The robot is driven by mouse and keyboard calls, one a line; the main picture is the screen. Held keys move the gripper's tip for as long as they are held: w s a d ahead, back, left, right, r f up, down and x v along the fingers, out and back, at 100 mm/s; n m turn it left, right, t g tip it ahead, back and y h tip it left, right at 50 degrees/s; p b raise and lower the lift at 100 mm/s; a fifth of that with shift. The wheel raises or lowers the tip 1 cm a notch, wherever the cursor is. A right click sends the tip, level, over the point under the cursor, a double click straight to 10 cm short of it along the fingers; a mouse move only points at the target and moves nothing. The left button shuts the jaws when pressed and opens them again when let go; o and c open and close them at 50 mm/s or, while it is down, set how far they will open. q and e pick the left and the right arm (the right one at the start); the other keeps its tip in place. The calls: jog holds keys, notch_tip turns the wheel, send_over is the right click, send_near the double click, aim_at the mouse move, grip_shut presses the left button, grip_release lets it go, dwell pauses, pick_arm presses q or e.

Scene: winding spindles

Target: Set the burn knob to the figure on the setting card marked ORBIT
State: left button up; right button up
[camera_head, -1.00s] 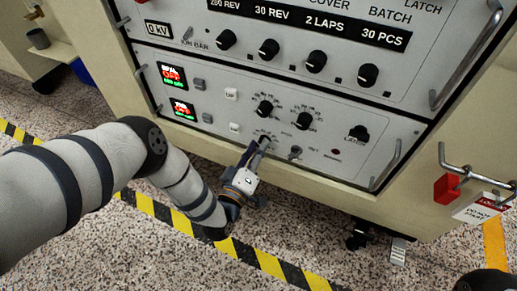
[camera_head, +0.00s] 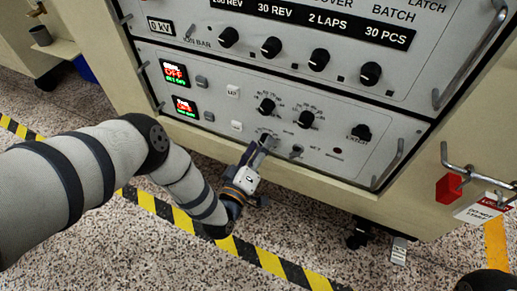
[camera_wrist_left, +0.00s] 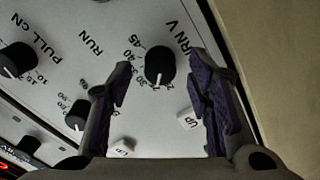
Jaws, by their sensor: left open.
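The burn knob (camera_wrist_left: 160,65) is black and round, with a white pointer line towards the bottom of the left wrist view. Figures up to 45 curve along its left side; those at the pointer are too small to read. My left gripper (camera_wrist_left: 160,90) is open, its two dark fingers either side of the knob in the picture; I cannot tell whether they touch it. In the head view my left gripper (camera_head: 262,146) is at the lower panel (camera_head: 335,165) and hides most of the burn knob. No card marked ORBIT is legible.
A small toggle (camera_head: 297,150) and a metal handle (camera_head: 388,165) are to the right. An upper panel has a black label strip (camera_head: 310,25).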

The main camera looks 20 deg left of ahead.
pick_arm(q)
jog(key=s, duration=1.2)
jog(key=shift+a, duration=0.2)
